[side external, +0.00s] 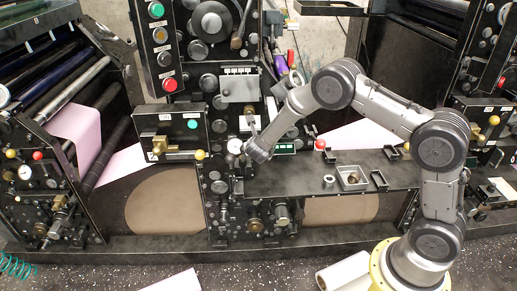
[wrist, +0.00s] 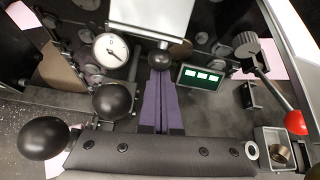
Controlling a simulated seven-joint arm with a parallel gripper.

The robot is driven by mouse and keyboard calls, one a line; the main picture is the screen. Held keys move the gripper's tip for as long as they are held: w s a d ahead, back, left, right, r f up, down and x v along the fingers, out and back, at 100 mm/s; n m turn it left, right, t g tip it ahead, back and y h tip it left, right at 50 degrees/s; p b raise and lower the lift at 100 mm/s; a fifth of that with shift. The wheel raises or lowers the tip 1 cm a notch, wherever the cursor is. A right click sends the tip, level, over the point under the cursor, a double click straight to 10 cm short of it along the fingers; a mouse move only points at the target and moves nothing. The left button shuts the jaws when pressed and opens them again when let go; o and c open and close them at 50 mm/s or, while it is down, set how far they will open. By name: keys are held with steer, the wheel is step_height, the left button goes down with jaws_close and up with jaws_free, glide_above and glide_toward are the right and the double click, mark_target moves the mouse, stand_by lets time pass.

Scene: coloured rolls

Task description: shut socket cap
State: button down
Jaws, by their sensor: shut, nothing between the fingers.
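My gripper (wrist: 160,82) shows as two dark purple fingers pressed together, shut and empty. In the wrist view its tips lie just below a black ball knob (wrist: 160,60). The knob sits at the lower edge of a pale flat plate (wrist: 150,18), which may be the socket cap; I cannot tell for sure. Whether the fingertips touch the knob is unclear. In the side view my gripper (side external: 254,132) is at the middle machine panel, close to a small pale plate (side external: 246,123). The socket itself cannot be made out.
A round white gauge (wrist: 111,50) is left of the fingers, and a green display (wrist: 201,77) is right. A red-knobbed lever (wrist: 296,122) and a metal tray (wrist: 278,152) lie further right.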

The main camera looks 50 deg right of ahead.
steer(key=shift+r, duration=0.95)
